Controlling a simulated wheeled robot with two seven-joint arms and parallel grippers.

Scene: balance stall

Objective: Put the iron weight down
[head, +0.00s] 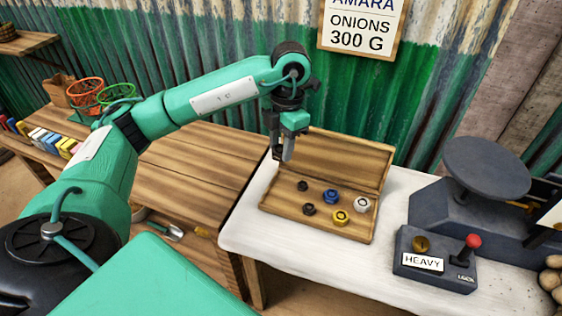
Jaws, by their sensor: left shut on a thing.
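My left gripper (283,154) is shut and points down over the left part of the open wooden weight box (282,205). It is shut on the iron weight, which is small and mostly hidden by the fingers. I cannot tell if the weight touches the box. In the box stand a dark weight (303,186), a blue weight (330,196), another dark weight (309,210), a yellow weight (341,217) and a silver weight (361,204). My right gripper is out of view.
The box lies on a white table (260,243). To the right are a dark scale (486,168) and a control box (436,258) labelled HEAVY with a red-knobbed lever (472,241). The box's raised lid (345,160) stands behind the weights. A wooden table (190,165) is at left.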

